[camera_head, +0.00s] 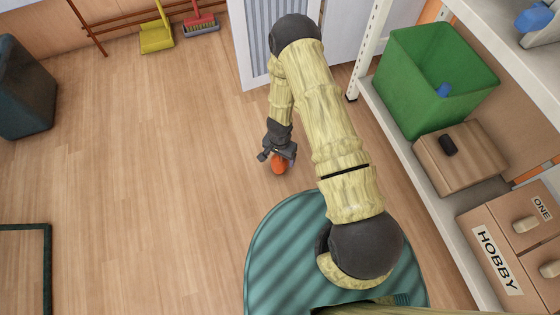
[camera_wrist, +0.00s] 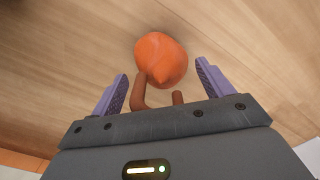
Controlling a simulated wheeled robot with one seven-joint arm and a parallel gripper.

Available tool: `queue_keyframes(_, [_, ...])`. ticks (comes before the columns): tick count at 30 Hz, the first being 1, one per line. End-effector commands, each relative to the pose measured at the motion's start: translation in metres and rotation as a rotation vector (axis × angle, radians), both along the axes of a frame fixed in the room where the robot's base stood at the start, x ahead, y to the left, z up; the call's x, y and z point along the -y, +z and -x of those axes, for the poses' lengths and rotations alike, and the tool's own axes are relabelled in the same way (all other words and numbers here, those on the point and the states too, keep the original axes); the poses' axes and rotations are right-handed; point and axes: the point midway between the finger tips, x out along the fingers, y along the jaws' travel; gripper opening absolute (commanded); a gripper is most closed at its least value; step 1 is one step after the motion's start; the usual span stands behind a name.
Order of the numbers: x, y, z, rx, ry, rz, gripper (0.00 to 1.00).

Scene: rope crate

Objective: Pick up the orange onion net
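The orange onion net (camera_head: 279,166) is a small rounded orange thing over the wooden floor in the camera_head view, right at the end of my arm. In the camera_wrist view the net (camera_wrist: 161,58) is a smooth orange bulb with a blunt point towards me, and brown curved strands reach from it towards the gripper body. My gripper (camera_wrist: 162,72) is open, with one purple finger on each side of the net and clear gaps between. My gripper (camera_head: 277,155) partly covers the net in the camera_head view.
A white shelf unit (camera_head: 425,190) stands on the right with a green crate (camera_head: 425,90), a wooden box (camera_head: 465,158) and cardboard boxes (camera_head: 505,245). A dark bin (camera_head: 25,90) stands at left. A yellow dustpan (camera_head: 157,38) is at the back. The floor (camera_head: 150,170) left of my gripper is clear.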

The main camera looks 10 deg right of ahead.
Motion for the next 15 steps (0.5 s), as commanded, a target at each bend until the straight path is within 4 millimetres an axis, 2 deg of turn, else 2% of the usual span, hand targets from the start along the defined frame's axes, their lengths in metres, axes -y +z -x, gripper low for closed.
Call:
queue_keyframes(1, [0.0,0.0001,0.0,0.0,0.0,0.0,0.69])
queue_keyframes(7, [0.0,0.0001,0.0,0.0,0.0,0.0,0.3])
queue_keyframes(15, [-0.0001,0.0021,-0.0003,0.001,0.0,0.0,0.29])
